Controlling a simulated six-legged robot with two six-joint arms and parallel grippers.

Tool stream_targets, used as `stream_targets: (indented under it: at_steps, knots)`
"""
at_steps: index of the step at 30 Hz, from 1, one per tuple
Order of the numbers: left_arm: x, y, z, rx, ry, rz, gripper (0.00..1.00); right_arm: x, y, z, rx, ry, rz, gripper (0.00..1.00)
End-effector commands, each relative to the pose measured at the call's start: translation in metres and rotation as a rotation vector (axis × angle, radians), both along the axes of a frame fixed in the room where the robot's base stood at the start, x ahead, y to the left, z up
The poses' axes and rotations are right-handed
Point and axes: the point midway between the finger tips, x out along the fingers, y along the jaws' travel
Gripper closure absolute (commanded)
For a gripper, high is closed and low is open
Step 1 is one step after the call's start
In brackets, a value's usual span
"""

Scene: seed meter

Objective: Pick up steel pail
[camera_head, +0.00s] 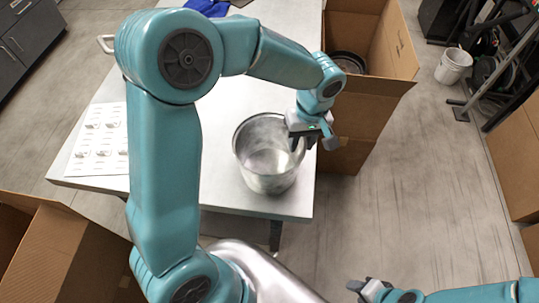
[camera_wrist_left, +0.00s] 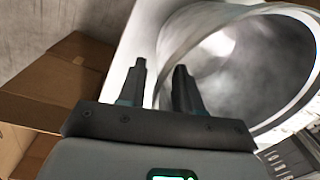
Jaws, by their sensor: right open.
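The steel pail (camera_head: 267,172) stands upright on the white table, near its front right corner. Its open mouth faces up and it looks empty. In the left wrist view the pail (camera_wrist_left: 235,75) fills the right side. My left gripper (camera_head: 311,142) is at the pail's right rim with its fingers apart. In the left wrist view its fingers (camera_wrist_left: 160,85) are spread, one overlapping the pail's edge; I cannot tell whether they straddle or touch the rim. My right gripper (camera_head: 366,289) is low at the bottom, open and away from the pail.
The white table (camera_head: 225,115) holds a printed sheet (camera_head: 101,140) at left and a blue item (camera_head: 207,6) at the back. An open cardboard box (camera_head: 358,125) stands right behind the pail. Another box (camera_head: 70,255) is at lower left. A white bucket (camera_head: 453,66) stands on the floor.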

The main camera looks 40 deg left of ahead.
Motion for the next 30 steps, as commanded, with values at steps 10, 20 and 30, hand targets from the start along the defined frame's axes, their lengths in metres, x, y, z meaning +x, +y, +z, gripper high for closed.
stream_targets:
  at_steps: [10,20,30]
  knots:
    - [0.000,0.001,-0.016,-0.001,-0.001,-0.001,0.66,0.000,0.000,0.002,0.000,0.000,-0.001,0.57]
    - [0.000,0.001,-0.015,-0.001,-0.001,-0.001,1.00,0.000,0.000,0.002,0.000,0.000,0.000,0.57]
    - [0.001,0.001,-0.003,-0.001,-0.006,0.000,1.00,0.000,0.000,0.001,0.000,0.000,0.000,0.57]
